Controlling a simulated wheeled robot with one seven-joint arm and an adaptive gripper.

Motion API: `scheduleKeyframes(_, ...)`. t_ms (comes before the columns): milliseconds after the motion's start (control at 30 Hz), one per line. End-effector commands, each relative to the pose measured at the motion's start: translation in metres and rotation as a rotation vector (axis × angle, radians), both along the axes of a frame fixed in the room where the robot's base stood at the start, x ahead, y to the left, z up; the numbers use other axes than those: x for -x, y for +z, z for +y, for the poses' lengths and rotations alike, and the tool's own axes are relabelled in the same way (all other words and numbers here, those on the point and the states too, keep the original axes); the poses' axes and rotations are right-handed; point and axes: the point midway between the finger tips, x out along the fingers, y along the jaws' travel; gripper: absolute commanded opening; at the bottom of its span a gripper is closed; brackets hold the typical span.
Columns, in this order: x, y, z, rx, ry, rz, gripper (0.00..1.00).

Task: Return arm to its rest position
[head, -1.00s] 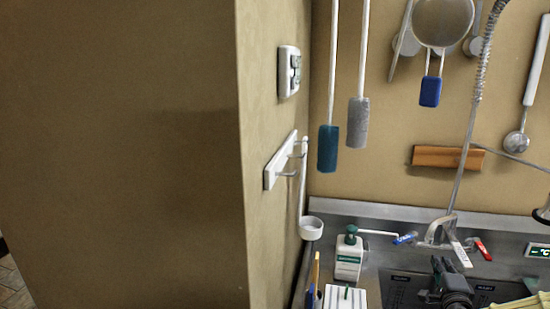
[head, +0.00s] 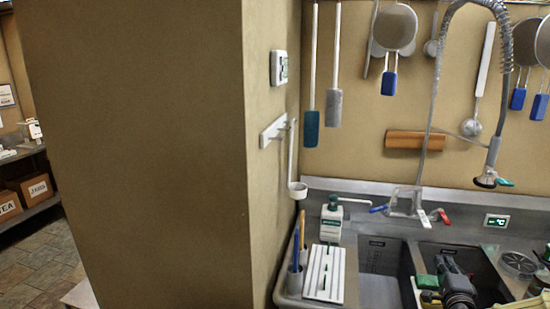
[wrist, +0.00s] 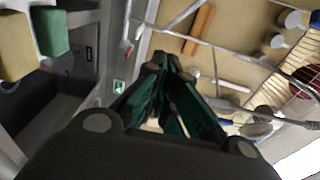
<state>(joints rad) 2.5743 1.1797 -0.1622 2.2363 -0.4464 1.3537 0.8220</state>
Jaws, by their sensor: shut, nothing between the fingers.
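My gripper (head: 447,266) shows as a dark shape over the right-hand basin of the steel sink (head: 378,288), at the bottom right of the head view. In the wrist view, the dark green fingers of my gripper (wrist: 162,68) come together at their tips and hold nothing. Only a small part of my arm shows in the head view; the rest is out of frame.
A beige wall corner (head: 150,150) fills the left. A white and green bottle (head: 331,222) and a white slotted rack (head: 324,273) stand at the sink's left. A spray hose (head: 434,95) arches above it. Utensils, including a strainer (head: 396,27), hang behind.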

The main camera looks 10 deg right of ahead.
Motion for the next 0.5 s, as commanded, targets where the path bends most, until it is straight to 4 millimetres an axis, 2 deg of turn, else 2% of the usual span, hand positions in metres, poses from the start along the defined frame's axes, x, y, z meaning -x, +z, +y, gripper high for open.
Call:
scheduleKeyframes(267, -0.003, -0.015, 0.014, 0.041, 0.037, 0.063, 0.00)
scheduleKeyframes(500, -0.005, -0.036, 0.034, 0.099, 0.091, 0.153, 0.00)
